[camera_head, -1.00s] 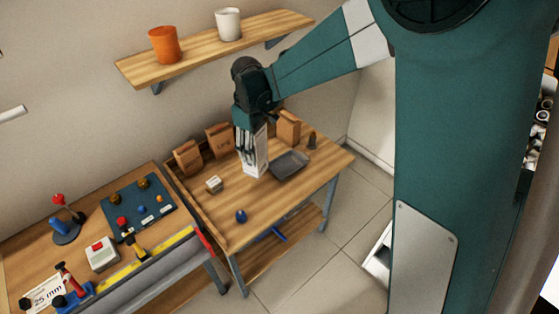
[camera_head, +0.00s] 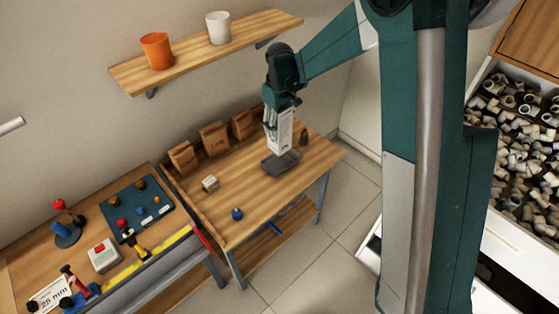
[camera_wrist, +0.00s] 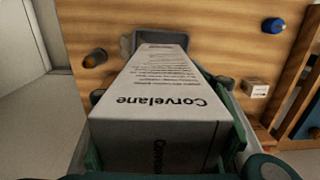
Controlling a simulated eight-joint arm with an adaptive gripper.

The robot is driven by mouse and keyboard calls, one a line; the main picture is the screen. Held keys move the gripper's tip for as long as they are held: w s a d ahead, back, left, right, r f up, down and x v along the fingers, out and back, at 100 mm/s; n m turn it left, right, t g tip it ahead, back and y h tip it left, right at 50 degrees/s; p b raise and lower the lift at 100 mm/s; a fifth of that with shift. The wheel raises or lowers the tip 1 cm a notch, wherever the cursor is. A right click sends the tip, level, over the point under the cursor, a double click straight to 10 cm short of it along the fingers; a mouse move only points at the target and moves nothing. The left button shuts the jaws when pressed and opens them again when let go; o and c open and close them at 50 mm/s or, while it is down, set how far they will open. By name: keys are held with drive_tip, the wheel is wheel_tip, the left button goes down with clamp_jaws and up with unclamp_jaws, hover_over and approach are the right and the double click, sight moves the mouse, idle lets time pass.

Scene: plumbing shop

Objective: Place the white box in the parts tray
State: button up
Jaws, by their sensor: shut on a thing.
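My gripper (camera_head: 281,109) is shut on a tall white box (camera_head: 281,133) with dark print. The box hangs upright from the gripper, and in the head view its lower end overlaps the grey parts tray (camera_head: 271,168) on the wooden table. In the wrist view the white box (camera_wrist: 157,100) fills the middle, lettered "Corvelane", with my gripper's fingers (camera_wrist: 160,140) on both its sides. Part of the grey tray (camera_wrist: 127,45) shows past the far end of the box. I cannot tell whether the box touches the tray.
A shelf (camera_head: 205,50) with two pots hangs above. The table's front middle is clear.

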sight(279, 145)
drive_tip(key=shift+f, duration=3.25)
drive_tip(key=shift+f, duration=1.85)
drive_tip(key=o, duration=1.2)
drive_tip(key=shift+o, duration=0.2)
wheel_tip(279, 145, up, 12)
drive_tip(key=shift+r, duration=0.15)
